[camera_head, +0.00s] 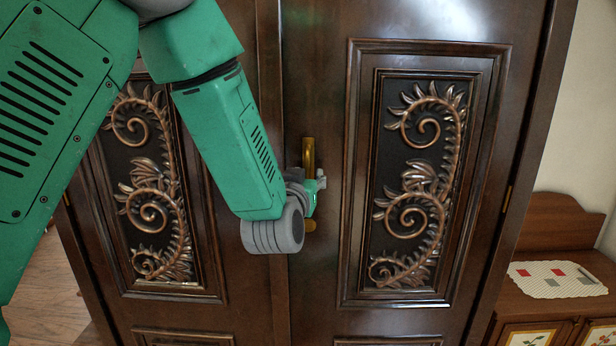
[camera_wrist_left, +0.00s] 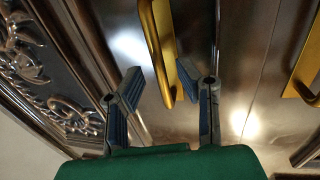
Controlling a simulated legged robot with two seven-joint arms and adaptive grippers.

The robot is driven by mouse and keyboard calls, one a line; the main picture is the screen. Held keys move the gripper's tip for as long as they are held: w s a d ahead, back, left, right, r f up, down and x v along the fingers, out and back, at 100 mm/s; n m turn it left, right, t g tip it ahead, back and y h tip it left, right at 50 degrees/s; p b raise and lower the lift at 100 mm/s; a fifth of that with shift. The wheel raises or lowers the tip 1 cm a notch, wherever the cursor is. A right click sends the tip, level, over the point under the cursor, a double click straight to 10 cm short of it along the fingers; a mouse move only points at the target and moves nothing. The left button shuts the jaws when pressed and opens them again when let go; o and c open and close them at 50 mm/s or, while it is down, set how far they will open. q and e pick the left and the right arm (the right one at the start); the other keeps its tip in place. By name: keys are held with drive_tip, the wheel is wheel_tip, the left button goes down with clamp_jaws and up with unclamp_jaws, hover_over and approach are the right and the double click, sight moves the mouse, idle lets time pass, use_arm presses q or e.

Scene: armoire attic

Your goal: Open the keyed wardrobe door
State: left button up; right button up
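The dark brown wardrobe has a right door (camera_head: 325,80) and a left door (camera_head: 225,300), both with carved scroll panels; the seam between them shows no clear gap. A brass handle (camera_head: 308,153) stands upright on the right door near the seam. My left gripper (camera_head: 317,186) is at this handle and covers its lower middle. In the left wrist view its fingers (camera_wrist_left: 158,76) are spread, with the brass handle (camera_wrist_left: 157,40) between them; I cannot tell whether they touch it. A second brass handle (camera_wrist_left: 303,65) shows at the right there. I see no key. My right gripper is not in view.
A low wooden cabinet (camera_head: 570,305) with a patterned cloth (camera_head: 555,279) on top stands right of the wardrobe. A small brass hinge (camera_head: 507,198) shows at the right door's outer edge. Wooden floor (camera_head: 45,290) shows at the lower left. My left arm hides much of the left door.

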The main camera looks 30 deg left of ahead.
use_arm(q)
drive_tip(key=shift+w+a, duration=0.2)
drive_tip(key=shift+w, duration=0.4)
drive_tip(key=shift+a, duration=0.25)
clamp_jaws()
drive_tip(key=shift+w+d, duration=0.1)
